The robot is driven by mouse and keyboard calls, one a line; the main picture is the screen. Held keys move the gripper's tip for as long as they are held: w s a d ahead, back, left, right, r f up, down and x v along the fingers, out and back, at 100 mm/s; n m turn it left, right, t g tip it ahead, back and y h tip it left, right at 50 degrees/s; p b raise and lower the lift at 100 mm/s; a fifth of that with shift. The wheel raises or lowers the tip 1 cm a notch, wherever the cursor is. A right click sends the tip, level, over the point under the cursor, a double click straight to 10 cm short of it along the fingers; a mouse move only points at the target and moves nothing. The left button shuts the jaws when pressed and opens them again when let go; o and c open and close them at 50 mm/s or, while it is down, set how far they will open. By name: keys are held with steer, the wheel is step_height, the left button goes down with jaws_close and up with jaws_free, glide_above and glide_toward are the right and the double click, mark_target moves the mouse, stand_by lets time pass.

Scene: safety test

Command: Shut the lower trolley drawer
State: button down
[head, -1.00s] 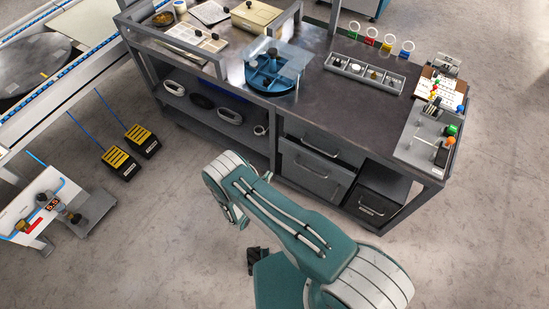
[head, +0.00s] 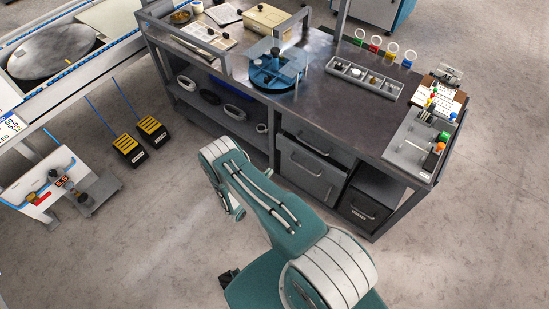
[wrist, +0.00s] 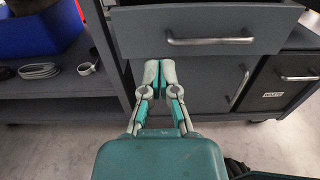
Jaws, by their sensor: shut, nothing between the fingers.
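The lower trolley drawer (head: 310,176) is grey with a bar handle and stands out from the trolley, below the upper drawer (head: 318,144). In the wrist view, a grey drawer front (wrist: 145,36), seemingly the lower one, crosses the top with its handle at right of centre. My gripper (wrist: 160,64) is shut and empty, its tips by the bottom edge of that front, left of the handle. I cannot tell whether they touch it. In the head view my arm hides most of the gripper.
A black drawer marked WASTE (wrist: 288,82) sits to the right. Yellow-black pedals (head: 152,130) stand on the floor. The floor before the trolley is clear.

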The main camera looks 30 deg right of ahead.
mark_target(292, 146)
steer(key=x, duration=1.3)
steer(key=shift+w+d, duration=0.15)
steer(key=shift+d, duration=0.2)
